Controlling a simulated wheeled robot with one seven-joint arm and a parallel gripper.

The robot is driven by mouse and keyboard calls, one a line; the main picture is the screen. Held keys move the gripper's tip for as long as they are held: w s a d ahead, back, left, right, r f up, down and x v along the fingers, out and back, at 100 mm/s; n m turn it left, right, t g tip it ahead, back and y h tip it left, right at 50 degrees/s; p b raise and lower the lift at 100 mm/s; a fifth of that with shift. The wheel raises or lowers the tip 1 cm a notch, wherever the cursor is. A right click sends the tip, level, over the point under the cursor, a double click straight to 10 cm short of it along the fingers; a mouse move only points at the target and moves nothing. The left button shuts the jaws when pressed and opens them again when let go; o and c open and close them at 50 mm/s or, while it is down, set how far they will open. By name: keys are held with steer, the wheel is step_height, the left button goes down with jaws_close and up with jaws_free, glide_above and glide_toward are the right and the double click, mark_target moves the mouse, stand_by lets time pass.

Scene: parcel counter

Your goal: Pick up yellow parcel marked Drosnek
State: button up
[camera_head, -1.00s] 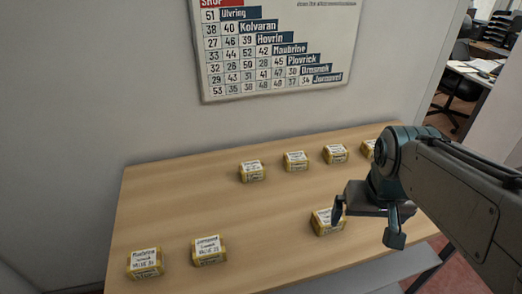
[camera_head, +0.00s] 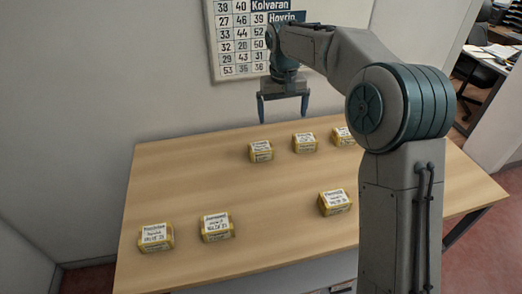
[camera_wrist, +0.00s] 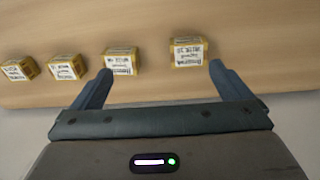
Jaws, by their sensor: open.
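Several small yellow parcels with white labels lie on the wooden table. In the head view, a back row shows a left parcel (camera_head: 261,151), a middle parcel (camera_head: 305,142) and a right parcel (camera_head: 343,136) partly behind my arm. Nearer are a far-left parcel (camera_head: 156,237), its neighbour (camera_head: 217,227) and one at centre right (camera_head: 335,203). I cannot read Drosnek on any label. My gripper (camera_head: 283,117) is open and empty, above the table's back edge. In the wrist view, a parcel (camera_wrist: 188,52) and another parcel (camera_wrist: 122,61) appear between the fingers, beyond the tips.
The wooden table (camera_head: 185,182) is clear between the rows. A wall chart (camera_head: 236,45) of numbers and names hangs behind it, partly covered by my arm. A desk with papers (camera_head: 490,55) stands in the room at the right.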

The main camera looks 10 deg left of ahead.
glide_above(261, 147)
step_height(261, 147, down, 5)
steer(key=shift+g, duration=0.4)
steer(key=f, duration=0.8)
steer(key=shift+w+d+p, duration=0.15)
steer(key=shift+w+p, duration=0.15)
steer(key=shift+p, duration=0.05)
steer(key=shift+s+a+f+p, duration=0.15)
steer(key=shift+f+p, duration=0.25)
steer(key=shift+f, duration=1)
steer(key=shift+s+a+f+p, duration=0.1)
steer(key=shift+f+p, duration=0.25)
steer(key=shift+f, duration=1)
steer(key=shift+d, duration=0.1)
steer(key=shift+c, duration=0.4)
steer(key=c, duration=1.1)
steer(key=shift+o, duration=0.2)
steer(key=shift+r, duration=0.1)
